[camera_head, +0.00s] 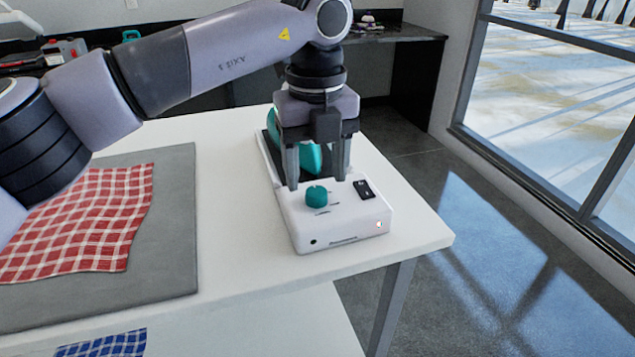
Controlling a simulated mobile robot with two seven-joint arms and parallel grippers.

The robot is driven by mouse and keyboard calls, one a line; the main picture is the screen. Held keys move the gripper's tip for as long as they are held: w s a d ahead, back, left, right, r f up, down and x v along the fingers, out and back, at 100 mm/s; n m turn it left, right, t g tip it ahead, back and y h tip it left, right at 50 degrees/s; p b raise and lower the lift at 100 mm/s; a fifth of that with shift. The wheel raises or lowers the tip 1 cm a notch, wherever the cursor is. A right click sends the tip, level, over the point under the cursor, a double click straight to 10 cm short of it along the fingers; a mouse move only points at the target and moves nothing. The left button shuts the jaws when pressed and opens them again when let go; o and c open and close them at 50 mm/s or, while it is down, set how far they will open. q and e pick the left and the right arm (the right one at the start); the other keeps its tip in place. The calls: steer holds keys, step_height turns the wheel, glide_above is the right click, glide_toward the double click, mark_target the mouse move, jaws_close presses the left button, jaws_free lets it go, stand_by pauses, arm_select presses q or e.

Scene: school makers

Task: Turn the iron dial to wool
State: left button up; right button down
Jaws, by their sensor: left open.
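The iron station (345,228) is a white box near the right front of the white table. A teal dial (316,196) stands on its top, left of a black rocker switch (363,189). A small red light shows on its front. The teal iron (308,155) sits on the dark rear part, partly hidden by my gripper. My left gripper (317,182) points down just behind the dial, its two fingers open and apart. I cannot tell whether a finger touches the dial. The dial's markings are too small to read. My right gripper is not in view.
A grey mat (176,230) with a red checked cloth (85,220) lies on the left of the table (235,200). A blue checked cloth (105,345) shows at the bottom left. Bare table surrounds the station; the table's right edge is close.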

mark_target(316, 195)
arm_select(q)
step_height(316, 195, down, 2)
steer(key=shift+f, duration=0.4)
steer(key=c, duration=1)
steer(key=shift+c, duration=0.2)
